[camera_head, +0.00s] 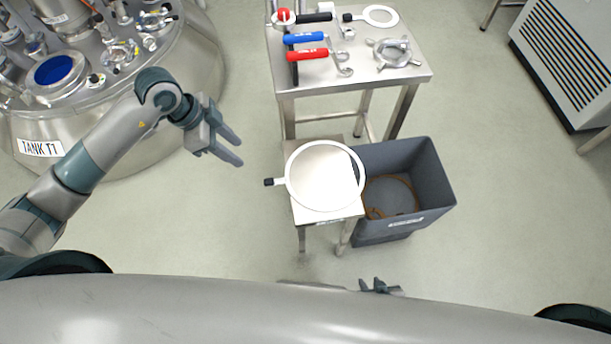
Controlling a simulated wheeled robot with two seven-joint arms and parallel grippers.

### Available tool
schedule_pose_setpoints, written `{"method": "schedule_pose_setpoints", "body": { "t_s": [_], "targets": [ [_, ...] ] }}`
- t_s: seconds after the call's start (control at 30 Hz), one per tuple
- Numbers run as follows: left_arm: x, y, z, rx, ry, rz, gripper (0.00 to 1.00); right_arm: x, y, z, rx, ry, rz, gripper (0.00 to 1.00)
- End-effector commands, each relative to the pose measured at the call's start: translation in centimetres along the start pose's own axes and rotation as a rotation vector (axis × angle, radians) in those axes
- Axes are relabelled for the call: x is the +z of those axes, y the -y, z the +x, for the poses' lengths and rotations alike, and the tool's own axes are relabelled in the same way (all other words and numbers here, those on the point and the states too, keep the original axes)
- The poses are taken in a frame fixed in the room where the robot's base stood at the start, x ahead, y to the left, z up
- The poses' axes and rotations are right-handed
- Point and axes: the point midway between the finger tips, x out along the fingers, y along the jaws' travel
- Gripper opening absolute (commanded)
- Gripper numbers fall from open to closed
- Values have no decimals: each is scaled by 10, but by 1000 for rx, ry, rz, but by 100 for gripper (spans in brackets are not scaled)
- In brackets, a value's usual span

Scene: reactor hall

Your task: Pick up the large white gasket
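The large white gasket (362,178) is a thin ring with a dark-tipped tab on its left. It lies flat on a small steel stool (303,214) in the middle of the view, its right edge close to or over the grey bin. My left gripper (239,152) is open and empty, up and to the left of the gasket and clear of it. What seems to be my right gripper (380,287) just shows at the bottom, below the stool, mostly hidden by my body. I cannot tell its opening.
A grey bin (437,185) with an orange ring (375,213) inside stands right of the stool. A steel table (350,78) behind holds a smaller white gasket (366,15), a clamp (393,54) and red and blue handled tools. Tank T1 (100,155) is left.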

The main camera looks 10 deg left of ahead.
Motion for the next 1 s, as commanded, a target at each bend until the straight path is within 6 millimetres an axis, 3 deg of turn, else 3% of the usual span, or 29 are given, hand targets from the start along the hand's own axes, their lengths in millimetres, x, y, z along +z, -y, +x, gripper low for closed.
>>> {"method": "schedule_pose_setpoints", "body": {
  "t_s": [0.27,0.7,1.0],
  "targets": [
    [0,-1,19,5,-1,-2,38,-1,1,-2,-1,-7,0,31],
    [-1,-2,95,4,-2,-1,38,-7,3,-3,-4,-41,-5,31],
    [-1,-1,122,1,-2,1,38,-6,4,-2,-5,-46,-5,31]
  ]
}}
